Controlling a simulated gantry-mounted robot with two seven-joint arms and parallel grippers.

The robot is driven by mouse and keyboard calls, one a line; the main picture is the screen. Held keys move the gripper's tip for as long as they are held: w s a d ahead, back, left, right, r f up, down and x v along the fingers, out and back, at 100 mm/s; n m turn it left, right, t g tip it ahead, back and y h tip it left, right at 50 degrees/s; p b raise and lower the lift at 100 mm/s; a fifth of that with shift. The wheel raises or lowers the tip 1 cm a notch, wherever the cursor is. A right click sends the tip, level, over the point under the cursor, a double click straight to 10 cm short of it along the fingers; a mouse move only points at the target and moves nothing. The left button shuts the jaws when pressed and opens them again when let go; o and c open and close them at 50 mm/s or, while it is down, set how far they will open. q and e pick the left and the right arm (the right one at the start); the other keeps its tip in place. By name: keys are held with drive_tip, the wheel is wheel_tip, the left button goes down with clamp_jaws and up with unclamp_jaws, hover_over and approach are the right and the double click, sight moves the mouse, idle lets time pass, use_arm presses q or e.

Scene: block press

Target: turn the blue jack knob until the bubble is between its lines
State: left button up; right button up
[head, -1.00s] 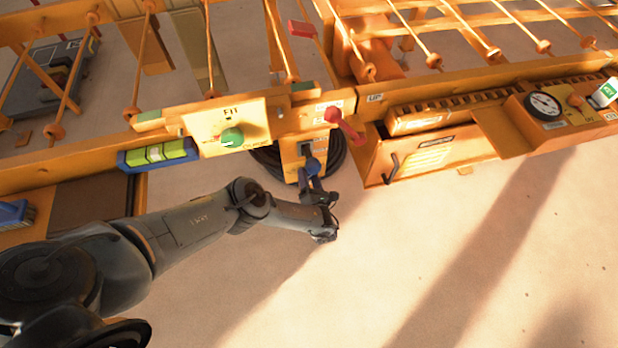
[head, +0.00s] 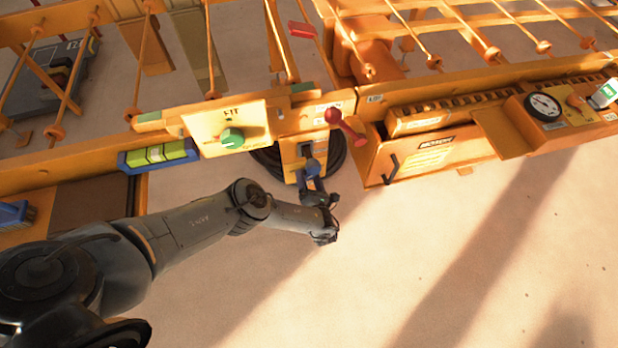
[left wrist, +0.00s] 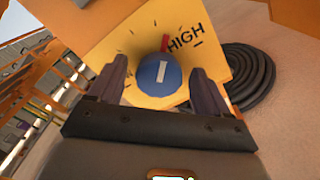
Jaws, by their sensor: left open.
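The blue jack knob (head: 312,168) sits on a yellow panel low on the orange machine. In the left wrist view the knob (left wrist: 160,76) shows its round face with a white mark, and a red pointer and the word HIGH are on the panel behind it. My left gripper (left wrist: 160,88) is open, with one finger on each side of the knob; I cannot tell whether they touch it. In the head view my left gripper (head: 314,182) is at the knob from below. The green bubble level (head: 160,153) is on the machine's left; its bubble is too small to place against the lines.
A green knob (head: 232,138) is on a panel above left of the blue knob. A red lever (head: 345,127) juts out above right. An orange box with a black handle (head: 390,168) stands to the right. A coiled black hose (left wrist: 250,76) lies behind. The floor in front is clear.

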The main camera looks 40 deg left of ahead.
use_arm(q)
drive_tip(key=p+v, duration=0.2)
drive_tip(key=v, duration=0.8)
drive_tip(key=shift+p, duration=0.4)
drive_tip(key=shift+s+d, duration=0.1)
drive_tip(key=shift+s, duration=0.1)
